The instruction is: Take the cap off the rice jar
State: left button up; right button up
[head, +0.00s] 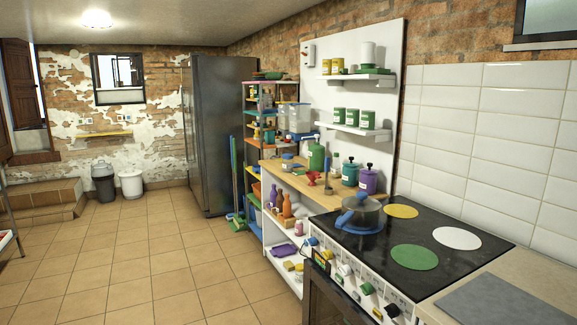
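I cannot tell which container is the rice jar, as no label is readable from here. A teal jar (350,175) and a purple jar (368,182), both with knobbed lids, stand upright on the wooden worktop (290,180) beyond the stove. A larger green container (316,159) stands to their left. Small green labelled jars (339,116) sit on the lower wall shelf (350,130), and more jars (333,67) sit on the upper one. Clear tubs (300,118) stand on the colourful rack behind. Neither of my grippers is in view.
A black stove (468,263) with a blue-handled pot (362,217) is at the near right. Knobs and small items line its front. A tall dark fridge (218,130) stands further back. Two bins (131,183) are by the far wall. The tiled floor (140,270) at left is clear.

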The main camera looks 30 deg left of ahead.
aim_at(287, 165)
jog(key=i+j+u, duration=0.8)
jog(key=i+u, duration=0.4)
jog(key=i+j, duration=0.15)
jog(key=i, duration=0.7)
jog(key=i+j+u, duration=0.1)
jog(key=i, duration=0.8)
